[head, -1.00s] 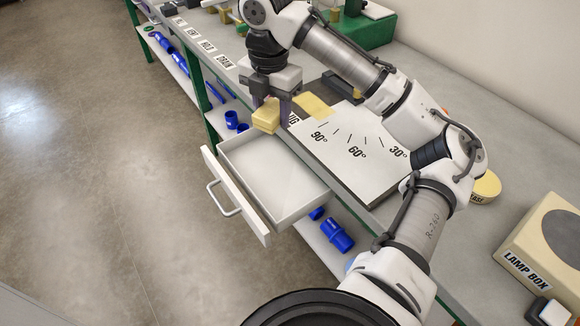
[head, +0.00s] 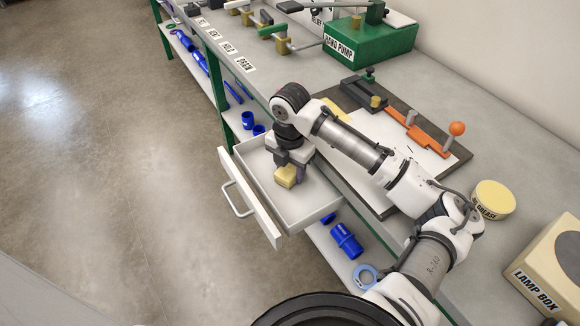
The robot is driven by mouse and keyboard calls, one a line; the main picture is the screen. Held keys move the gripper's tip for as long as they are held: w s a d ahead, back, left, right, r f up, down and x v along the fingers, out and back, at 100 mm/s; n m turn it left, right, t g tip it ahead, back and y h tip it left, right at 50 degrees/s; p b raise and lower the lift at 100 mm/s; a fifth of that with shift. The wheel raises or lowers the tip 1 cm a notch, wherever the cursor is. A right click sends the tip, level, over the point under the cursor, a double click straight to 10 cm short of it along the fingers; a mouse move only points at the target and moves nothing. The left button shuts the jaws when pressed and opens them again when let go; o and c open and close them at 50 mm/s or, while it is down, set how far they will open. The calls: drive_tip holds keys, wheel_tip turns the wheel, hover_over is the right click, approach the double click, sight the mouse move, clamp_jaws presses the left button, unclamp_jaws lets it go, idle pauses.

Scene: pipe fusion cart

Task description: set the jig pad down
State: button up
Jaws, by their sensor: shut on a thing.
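The jig pad is a small yellow block (head: 286,176). My gripper (head: 291,168) points down and is shut on it, over the inside of the open white drawer (head: 312,203). I cannot tell whether the pad touches the drawer floor. My fingers partly hide the pad's upper side. The angle-marked jig board (head: 376,205) lies on the bench behind my arm, which covers much of it. Another yellow piece (head: 335,106) shows at the board's left side, partly hidden by my arm.
On the bench are a round grease tin (head: 492,198), a lamp box (head: 548,270), an orange lever (head: 425,138) and a green hand pump (head: 368,42). Blue pipe fittings (head: 346,241) lie on the shelf below. The drawer's front and handle (head: 237,199) jut out over open floor.

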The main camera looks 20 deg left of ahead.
sight(290, 168)
drive_tip(key=shift+f, duration=0.2)
drive_tip(key=o, duration=0.9)
drive_tip(key=shift+r, duration=0.1)
wheel_tip(290, 168, up, 12)
drive_tip(key=shift+r+b, duration=0.1)
drive_tip(key=shift+b, duration=0.75)
